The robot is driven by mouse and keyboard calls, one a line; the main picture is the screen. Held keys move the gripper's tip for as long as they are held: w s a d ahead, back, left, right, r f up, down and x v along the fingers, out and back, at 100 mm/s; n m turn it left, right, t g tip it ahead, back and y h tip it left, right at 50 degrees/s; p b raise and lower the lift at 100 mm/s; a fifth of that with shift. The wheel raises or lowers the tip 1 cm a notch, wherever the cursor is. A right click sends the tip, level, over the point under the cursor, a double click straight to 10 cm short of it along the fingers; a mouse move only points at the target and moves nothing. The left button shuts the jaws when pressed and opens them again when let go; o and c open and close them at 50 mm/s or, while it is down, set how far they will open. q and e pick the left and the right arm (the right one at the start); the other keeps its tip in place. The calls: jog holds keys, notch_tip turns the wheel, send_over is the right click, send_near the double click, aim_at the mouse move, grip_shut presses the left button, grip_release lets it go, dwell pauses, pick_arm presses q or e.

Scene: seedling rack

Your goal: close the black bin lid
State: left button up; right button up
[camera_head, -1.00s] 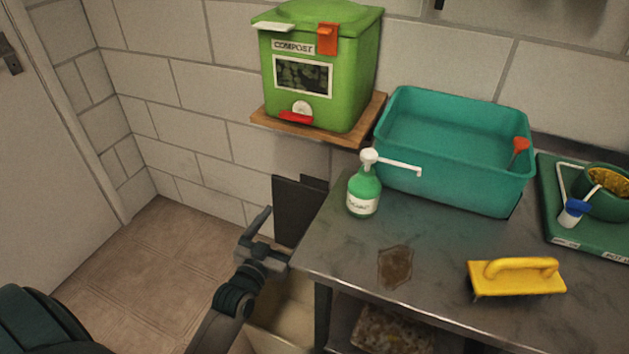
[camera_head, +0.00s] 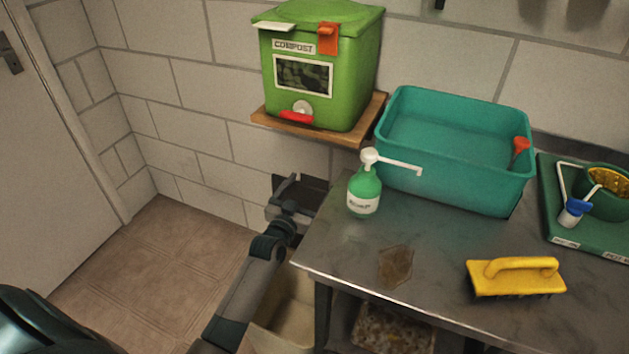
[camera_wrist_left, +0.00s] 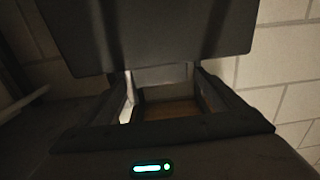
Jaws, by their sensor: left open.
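The black bin lid (camera_head: 318,193) stands raised as a dark panel against the wall, left of the steel table. It also fills the top of the left wrist view (camera_wrist_left: 150,35). The cream bin (camera_head: 282,325) is below, partly hidden by my left arm and the table. My left gripper (camera_head: 287,188) is open and empty, in front of the lid and covering part of it. In the left wrist view its fingers (camera_wrist_left: 163,80) are spread just below the lid's lower edge. I cannot tell whether they touch it. My right gripper is not in view.
The steel table (camera_head: 345,255) holds a green soap bottle (camera_head: 363,195), a teal basin (camera_head: 455,180) and a yellow brush (camera_head: 515,275). A green compost bin (camera_head: 340,95) sits on a wooden shelf (camera_head: 365,130) above the lid. The tiled floor (camera_head: 150,265) at left is clear.

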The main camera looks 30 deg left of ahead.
aim_at(314, 181)
pick_arm(q)
jog(key=w, duration=0.2)
jog(key=shift+w, duration=0.65)
jog(key=shift+c, duration=0.3)
jog(key=c, duration=1.5)
jog(key=shift+o, duration=0.2)
jog(key=shift+s, duration=0.15)
